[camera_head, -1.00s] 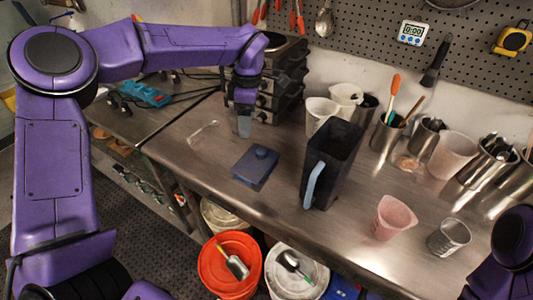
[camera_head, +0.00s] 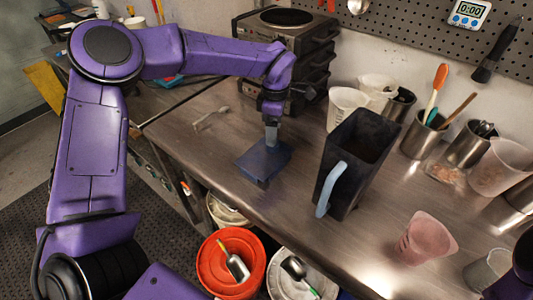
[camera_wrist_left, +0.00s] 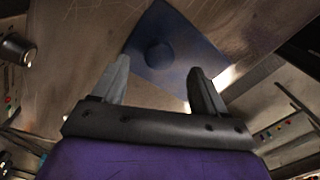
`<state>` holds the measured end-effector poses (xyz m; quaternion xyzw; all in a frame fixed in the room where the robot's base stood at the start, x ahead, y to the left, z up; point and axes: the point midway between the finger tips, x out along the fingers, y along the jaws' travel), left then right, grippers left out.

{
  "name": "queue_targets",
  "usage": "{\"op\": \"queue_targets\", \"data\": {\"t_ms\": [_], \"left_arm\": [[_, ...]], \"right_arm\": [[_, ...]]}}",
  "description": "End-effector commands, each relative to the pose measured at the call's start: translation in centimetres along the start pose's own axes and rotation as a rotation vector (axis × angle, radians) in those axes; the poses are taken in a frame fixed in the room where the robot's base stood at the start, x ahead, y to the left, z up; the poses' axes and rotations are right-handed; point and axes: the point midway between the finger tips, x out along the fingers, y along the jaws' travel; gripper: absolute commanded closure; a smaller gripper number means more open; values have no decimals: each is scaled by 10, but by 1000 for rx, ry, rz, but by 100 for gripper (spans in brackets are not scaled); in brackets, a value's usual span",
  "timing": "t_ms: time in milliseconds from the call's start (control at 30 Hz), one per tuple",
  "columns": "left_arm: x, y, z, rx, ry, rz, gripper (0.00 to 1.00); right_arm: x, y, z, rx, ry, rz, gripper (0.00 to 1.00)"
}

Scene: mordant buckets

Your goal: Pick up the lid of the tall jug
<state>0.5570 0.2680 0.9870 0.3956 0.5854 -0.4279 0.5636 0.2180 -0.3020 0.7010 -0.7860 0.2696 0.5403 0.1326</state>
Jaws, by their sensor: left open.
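The lid (camera_head: 262,164) is a flat dark blue square with a round knob, lying on the steel bench in the head view. In the left wrist view the lid (camera_wrist_left: 178,40) lies beyond my fingers, its knob (camera_wrist_left: 158,55) between their lines. My left gripper (camera_head: 271,136) is open and points down over the lid. In the left wrist view its fingers (camera_wrist_left: 158,85) are apart with nothing between them. The tall jug (camera_head: 352,165), dark with a pale blue handle, stands open-topped to the right of the lid. My right gripper is out of view.
A clear scoop-like item (camera_head: 210,118) lies left of the lid. A pink beaker (camera_head: 427,238) stands front right. White cups (camera_head: 345,105) and steel pots (camera_head: 424,138) stand behind the jug. Dark stacked units (camera_head: 288,50) are behind my left gripper. Buckets (camera_head: 228,265) sit below the bench edge.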

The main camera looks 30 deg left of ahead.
Motion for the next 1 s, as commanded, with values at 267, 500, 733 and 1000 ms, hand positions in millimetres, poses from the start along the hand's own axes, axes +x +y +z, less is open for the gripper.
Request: {"op": "queue_targets", "data": {"t_ms": [267, 500, 733, 1000], "left_arm": [[41, 0, -4, -2, 2, -3, 27], [43, 1, -4, -4, 1, -1, 37], [43, 1, -5, -5, 1, -1, 88], [40, 1, -5, -5, 1, -1, 93]], "right_arm": [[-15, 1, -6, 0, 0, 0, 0], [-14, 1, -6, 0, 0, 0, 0], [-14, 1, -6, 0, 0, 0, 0], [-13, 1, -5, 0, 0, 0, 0]]}}
